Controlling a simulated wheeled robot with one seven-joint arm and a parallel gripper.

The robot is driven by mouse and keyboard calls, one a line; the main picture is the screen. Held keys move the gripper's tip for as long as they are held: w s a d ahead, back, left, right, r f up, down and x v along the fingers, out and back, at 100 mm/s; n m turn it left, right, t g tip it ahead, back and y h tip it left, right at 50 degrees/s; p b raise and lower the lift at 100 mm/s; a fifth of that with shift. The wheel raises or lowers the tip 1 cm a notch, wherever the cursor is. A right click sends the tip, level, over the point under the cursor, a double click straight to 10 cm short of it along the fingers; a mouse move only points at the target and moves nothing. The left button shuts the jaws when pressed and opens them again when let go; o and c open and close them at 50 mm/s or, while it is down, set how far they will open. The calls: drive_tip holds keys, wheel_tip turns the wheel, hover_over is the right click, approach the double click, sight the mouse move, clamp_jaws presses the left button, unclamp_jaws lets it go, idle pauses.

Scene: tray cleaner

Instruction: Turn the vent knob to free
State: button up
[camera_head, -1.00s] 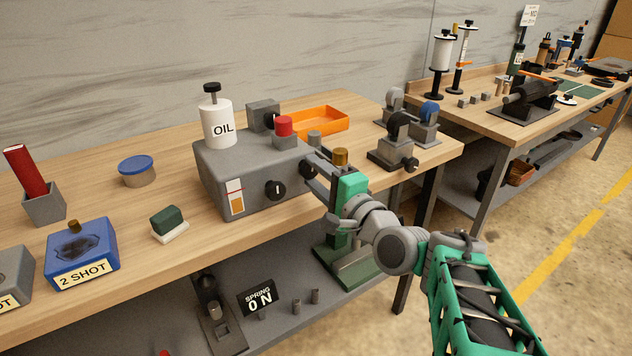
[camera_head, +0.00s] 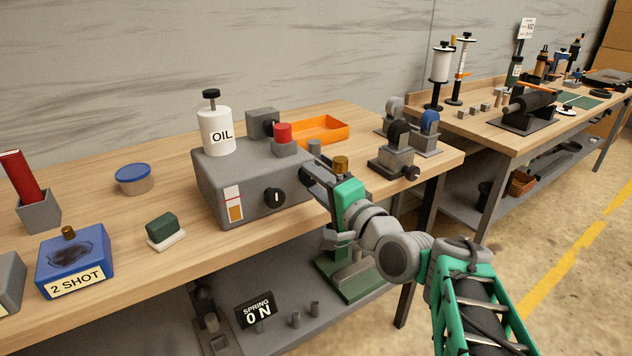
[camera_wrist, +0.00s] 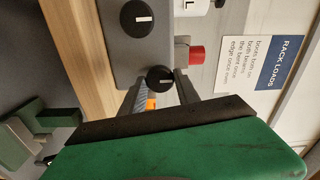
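The grey machine box (camera_head: 232,205) stands on the bench and carries a white OIL bottle (camera_head: 215,133) and a red button (camera_head: 283,132). A black knob (camera_head: 274,198) with a white mark sits on its front face; it also shows in the wrist view (camera_wrist: 137,18). A second black knob (camera_wrist: 160,78) with a short white mark shows in the wrist view, between my fingertips. My gripper (camera_head: 309,176) is open at the box's right end and largely hides this knob in the head view. Finger contact with it cannot be told. No label shows which knob is the vent knob.
An orange tray (camera_head: 320,131) lies behind the box. Toggle clamp-like devices (camera_head: 392,155) stand right of my gripper. A blue 2 SHOT block (camera_head: 75,262) and a green-topped pad (camera_head: 163,231) lie to the left. The bench's front edge runs below my arm.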

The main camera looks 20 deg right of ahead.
drive_tip(key=o, duration=0.4)
drive_tip(key=shift+o, duration=0.2)
drive_tip(key=v, duration=0.8)
drive_tip(key=shift+w+r, duration=0.1)
